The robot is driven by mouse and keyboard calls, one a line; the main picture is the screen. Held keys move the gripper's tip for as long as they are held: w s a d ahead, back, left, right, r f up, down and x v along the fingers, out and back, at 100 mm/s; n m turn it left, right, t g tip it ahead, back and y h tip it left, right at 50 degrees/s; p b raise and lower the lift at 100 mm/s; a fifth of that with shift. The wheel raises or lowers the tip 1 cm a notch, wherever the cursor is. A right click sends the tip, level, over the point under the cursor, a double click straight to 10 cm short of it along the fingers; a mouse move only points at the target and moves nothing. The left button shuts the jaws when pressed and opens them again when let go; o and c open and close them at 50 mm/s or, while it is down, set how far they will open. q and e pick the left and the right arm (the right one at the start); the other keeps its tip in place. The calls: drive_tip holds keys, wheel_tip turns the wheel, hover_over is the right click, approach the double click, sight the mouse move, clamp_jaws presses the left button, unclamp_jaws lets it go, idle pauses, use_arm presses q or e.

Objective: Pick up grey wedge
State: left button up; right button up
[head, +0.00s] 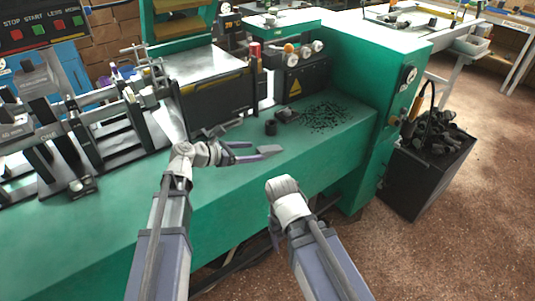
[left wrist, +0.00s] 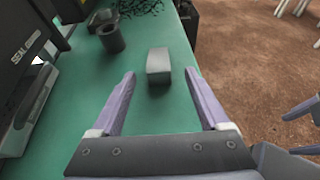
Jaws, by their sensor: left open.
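The grey wedge (left wrist: 158,62) is a small block lying on the green machine top. It also shows in the head view (head: 270,149), just past the fingertips of my left gripper. My left gripper (head: 255,150) is open and empty, its fingers pointing right toward the wedge. In the left wrist view the wedge lies ahead of the gap between the two fingertips (left wrist: 160,74), roughly centred. My right gripper (head: 275,228) is low in front of the machine edge, mostly hidden behind its own wrist.
A dark cylinder (left wrist: 111,38) stands behind the wedge to the left. Scattered black bits (head: 325,117) lie on the green top farther back. A black machine box (head: 215,102) stands behind my left wrist. A black bin (head: 425,170) stands on the floor at right.

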sight(263, 149)
use_arm(q)
drive_tip(key=shift+b+x, duration=0.8)
drive_tip(key=shift+x, duration=2)
drive_tip(key=shift+w+r, duration=0.1)
drive_tip(key=shift+r, duration=0.1)
clamp_jaws()
